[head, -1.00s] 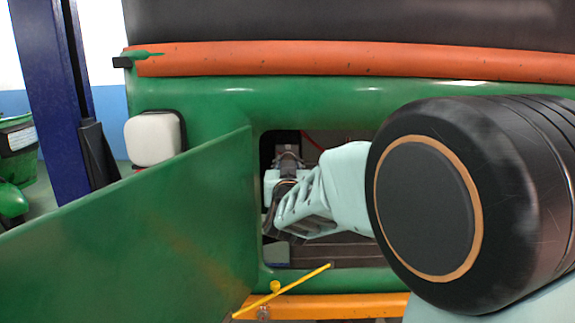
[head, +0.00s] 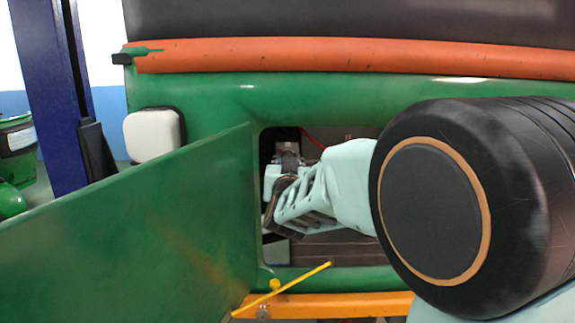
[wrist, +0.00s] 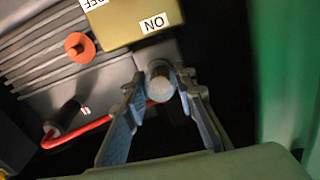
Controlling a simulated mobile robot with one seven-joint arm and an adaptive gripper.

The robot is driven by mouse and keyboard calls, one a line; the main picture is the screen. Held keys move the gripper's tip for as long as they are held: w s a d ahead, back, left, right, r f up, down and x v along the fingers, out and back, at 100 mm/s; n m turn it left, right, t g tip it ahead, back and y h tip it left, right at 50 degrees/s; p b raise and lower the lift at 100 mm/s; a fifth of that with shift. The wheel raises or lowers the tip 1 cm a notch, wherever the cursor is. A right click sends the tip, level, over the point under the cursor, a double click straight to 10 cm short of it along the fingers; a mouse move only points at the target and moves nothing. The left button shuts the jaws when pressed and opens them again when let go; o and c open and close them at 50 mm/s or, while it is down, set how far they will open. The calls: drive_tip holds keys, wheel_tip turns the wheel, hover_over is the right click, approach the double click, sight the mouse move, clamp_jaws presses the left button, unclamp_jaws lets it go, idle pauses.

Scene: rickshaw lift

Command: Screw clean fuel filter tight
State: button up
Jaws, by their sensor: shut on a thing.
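My gripper (wrist: 158,97) reaches into the open compartment, with its fingers on both sides of a short cylinder with a pale grey end (wrist: 160,78), which looks like the fuel filter. The gripper is shut on it. The cylinder sits just below a yellow box marked ON and OFF (wrist: 125,22); whether its thread is seated is hidden. In the head view my gripper (head: 279,198) is inside the opening and the filter cannot be made out clearly.
A red hose (wrist: 75,132) runs left of the gripper, and an orange knob (wrist: 79,47) stands at upper left. The green compartment door (head: 130,225) stands open at left. The opening's green rim (head: 330,280) and a yellow rod (head: 290,288) lie below my arm.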

drive_tip(key=shift+f+m+b, duration=0.1)
drive_tip(key=shift+m+b, duration=1.1)
drive_tip(key=shift+b, duration=0.05)
drive_tip(key=shift+m, duration=0.3)
drive_tip(key=shift+b, duration=0.5)
drive_tip(key=shift+m+b, duration=1.3)
drive_tip(key=shift+m, duration=0.2)
drive_tip(key=shift+r+m+b, duration=0.2)
drive_tip(key=shift+m+b, duration=0.2)
drive_tip(key=shift+m, duration=0.1)
